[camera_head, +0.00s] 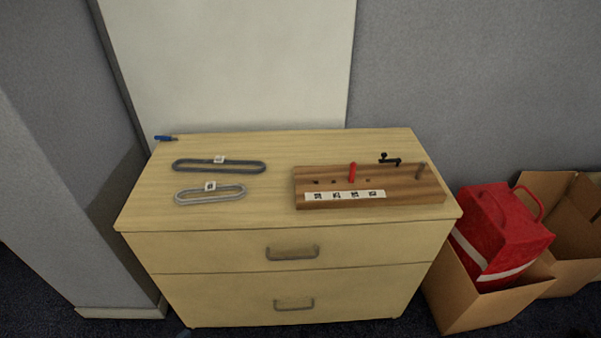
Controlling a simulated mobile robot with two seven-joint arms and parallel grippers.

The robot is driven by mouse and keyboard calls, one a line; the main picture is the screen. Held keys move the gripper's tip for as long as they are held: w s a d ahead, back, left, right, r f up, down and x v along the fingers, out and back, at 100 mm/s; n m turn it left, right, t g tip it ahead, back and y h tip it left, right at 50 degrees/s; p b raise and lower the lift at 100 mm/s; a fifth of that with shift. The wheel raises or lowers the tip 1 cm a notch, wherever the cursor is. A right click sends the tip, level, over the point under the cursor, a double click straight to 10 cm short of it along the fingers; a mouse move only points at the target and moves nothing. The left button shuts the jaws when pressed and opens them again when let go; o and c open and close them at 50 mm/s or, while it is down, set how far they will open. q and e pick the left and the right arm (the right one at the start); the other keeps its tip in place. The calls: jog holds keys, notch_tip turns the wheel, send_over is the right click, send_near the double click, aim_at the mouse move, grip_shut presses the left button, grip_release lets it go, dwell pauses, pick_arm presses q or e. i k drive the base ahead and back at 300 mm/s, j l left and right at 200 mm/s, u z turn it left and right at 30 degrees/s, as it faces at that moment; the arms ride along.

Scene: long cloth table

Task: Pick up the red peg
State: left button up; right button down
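The red peg (352,172) stands upright in a wooden board (410,190) on the right half of a light wooden drawer cabinet's top. The board has a row of dark holes to the left of the peg and a white label strip (345,195) along its front. Neither of my grippers shows in the head view.
The cabinet top (265,215) also holds a dark oval ring (249,168), a lighter oval ring (210,199), a blue item (164,138) and a small black object (390,161) behind the board. Cardboard boxes (470,310) and a red bag (500,230) stand on the right.

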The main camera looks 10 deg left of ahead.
aim_at(353, 165)
jog(key=i+l+u, duration=0.1)
jog(key=u, duration=0.6)
jog(key=i+l+u, duration=0.2)
jog(key=l, duration=0.25)
jog(key=l+u, duration=0.2)
jog(key=l, duration=0.25)
jog(key=l+u, duration=0.15)
jog(key=l, duration=0.7)
